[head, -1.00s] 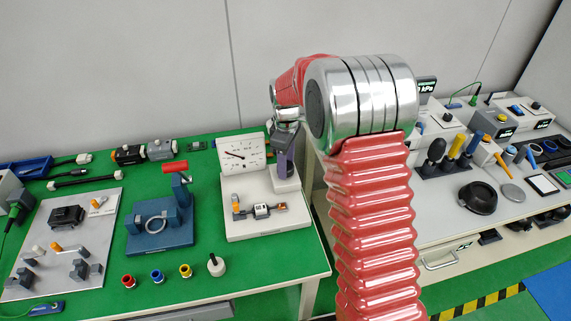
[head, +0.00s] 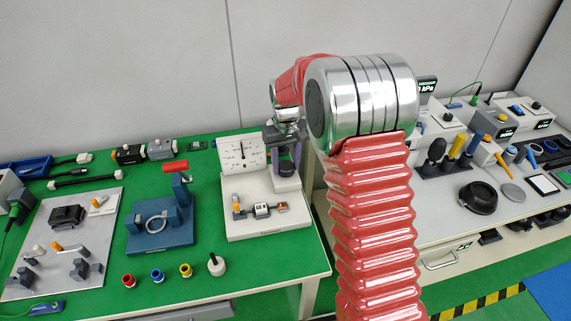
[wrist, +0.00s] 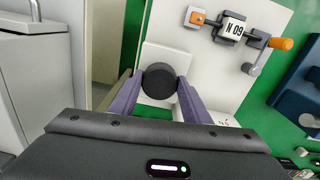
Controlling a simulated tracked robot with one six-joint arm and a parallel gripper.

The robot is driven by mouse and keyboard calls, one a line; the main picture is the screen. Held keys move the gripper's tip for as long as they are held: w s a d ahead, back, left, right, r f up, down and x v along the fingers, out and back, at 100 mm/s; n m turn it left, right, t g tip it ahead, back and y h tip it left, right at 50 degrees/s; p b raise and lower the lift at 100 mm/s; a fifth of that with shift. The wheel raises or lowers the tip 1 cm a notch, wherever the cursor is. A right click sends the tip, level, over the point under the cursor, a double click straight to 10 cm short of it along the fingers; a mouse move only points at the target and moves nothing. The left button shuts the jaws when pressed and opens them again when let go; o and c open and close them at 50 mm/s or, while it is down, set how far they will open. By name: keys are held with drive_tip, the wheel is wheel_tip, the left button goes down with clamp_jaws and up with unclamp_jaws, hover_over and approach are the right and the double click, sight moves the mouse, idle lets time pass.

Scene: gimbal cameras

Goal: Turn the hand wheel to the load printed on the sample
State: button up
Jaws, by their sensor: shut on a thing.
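The hand wheel is a dark round knob (wrist: 159,80) on a white block at the back right of a white test stand (head: 240,226). My gripper (wrist: 158,86) is shut on it from above, with one purple finger on each side. In the head view, the gripper (head: 286,152) hides part of the knob. The sample (wrist: 232,27) is a white block between two clamps, with "60 N" printed upside down in the wrist view; it also shows in the head view (head: 262,210). The dial gauge (head: 239,154) stands behind, its needle pointing about straight up. Its numbers are too small to read.
A clamp crank with an orange handle (wrist: 281,43) stands beside the sample. A blue fixture (head: 160,234) with a red handle is left of the stand. The right bench (head: 450,228) holds several instruments.

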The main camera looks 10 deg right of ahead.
sight(286, 166)
drive_tip(key=shift+w+r+m, duration=0.1)
drive_tip(key=shift+m, duration=0.4)
drive_tip(key=o, duration=1)
drive_tip(key=shift+o, duration=0.2)
wheel_tip(286, 166, up, 14)
drive_tip(key=shift+f, duration=0.2)
idle(0.3)
